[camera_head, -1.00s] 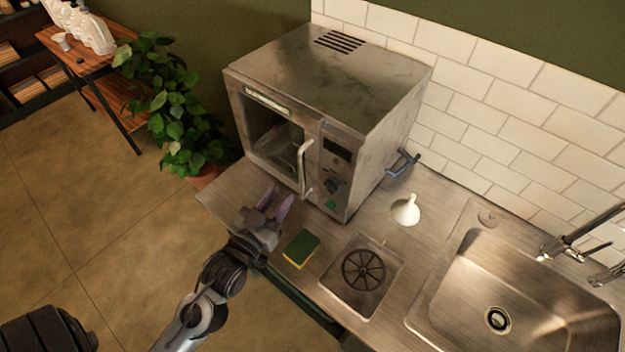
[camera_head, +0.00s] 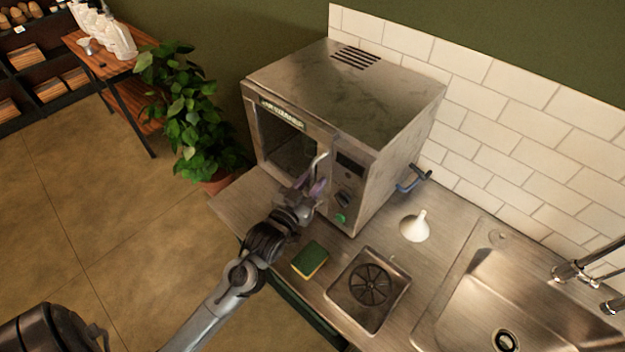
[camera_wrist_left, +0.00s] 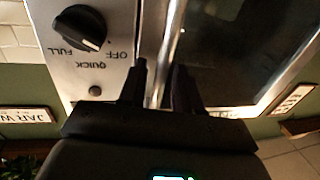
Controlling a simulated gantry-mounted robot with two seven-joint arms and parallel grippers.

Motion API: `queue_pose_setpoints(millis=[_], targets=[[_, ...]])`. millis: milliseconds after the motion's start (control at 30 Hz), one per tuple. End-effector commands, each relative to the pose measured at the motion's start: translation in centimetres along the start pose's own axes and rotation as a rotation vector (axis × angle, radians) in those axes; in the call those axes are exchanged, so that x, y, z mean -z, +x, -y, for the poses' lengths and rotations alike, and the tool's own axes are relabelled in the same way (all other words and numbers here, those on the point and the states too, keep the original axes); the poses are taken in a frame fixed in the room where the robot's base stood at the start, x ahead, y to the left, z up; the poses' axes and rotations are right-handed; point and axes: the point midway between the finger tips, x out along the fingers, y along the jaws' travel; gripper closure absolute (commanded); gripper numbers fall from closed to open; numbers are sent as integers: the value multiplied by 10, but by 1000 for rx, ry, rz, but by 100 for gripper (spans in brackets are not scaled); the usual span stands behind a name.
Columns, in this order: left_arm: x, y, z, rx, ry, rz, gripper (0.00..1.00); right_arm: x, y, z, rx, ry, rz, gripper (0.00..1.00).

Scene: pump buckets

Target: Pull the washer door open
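The washer (camera_head: 350,100) is a steel box with a dark-windowed front door (camera_head: 288,145), which looks closed. The door's curved metal handle (camera_head: 321,160) stands at the right side of the door. My left gripper (camera_head: 309,185) is at the lower part of this handle, its purple-tinted fingers apart. In the left wrist view the gripper (camera_wrist_left: 160,85) has its dark fingers spread, with the bright handle bar (camera_wrist_left: 171,45) seen between them. Whether they touch it I cannot tell. A dial (camera_wrist_left: 80,27) is beside the fingers. My right gripper is not in view.
A green and yellow sponge (camera_head: 310,260), a drain tray (camera_head: 352,312) and a white funnel (camera_head: 414,227) are on the steel counter near the washer. A sink (camera_head: 475,300) is at the right. A plant (camera_head: 190,120) stands left of the washer.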

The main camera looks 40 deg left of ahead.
Motion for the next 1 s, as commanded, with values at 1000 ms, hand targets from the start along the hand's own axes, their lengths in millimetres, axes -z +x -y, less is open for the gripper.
queue_pose_setpoints(millis=[1000], targets=[[0,4,-3,-18,1,0,100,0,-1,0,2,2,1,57]])
